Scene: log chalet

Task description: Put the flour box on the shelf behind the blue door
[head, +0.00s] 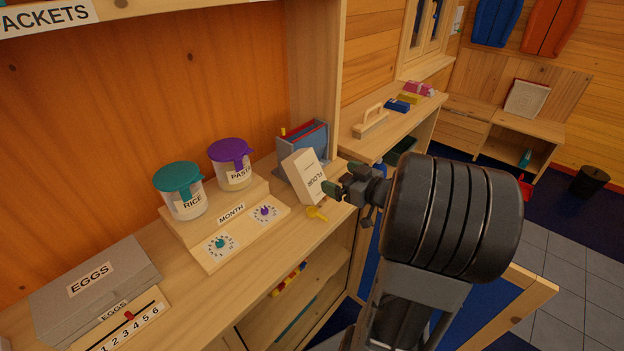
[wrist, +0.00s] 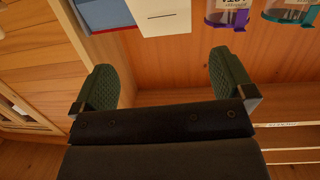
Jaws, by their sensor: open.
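The white flour box (head: 304,178) stands tilted on the counter in the head view, at its right end, its label facing out. In the wrist view, part of the white box (wrist: 160,18) shows at the top, beyond the fingertips. My gripper (head: 338,187) is open and empty, close to the right of the box in the head view; its two fingers also show in the wrist view (wrist: 165,80). A blue panel in a pale wooden frame (head: 515,318) shows low at the right, partly hidden by my arm. I cannot tell whether it is the blue door.
A rice jar (head: 183,196), pasta jar (head: 234,170), month dial board (head: 231,236) and grey egg box (head: 95,285) occupy the counter (head: 262,262). A yellow key-like piece (head: 316,213) lies near the flour box. An open lower shelf (head: 300,290) is below. A blue-fronted rack (head: 308,140) stands behind the box.

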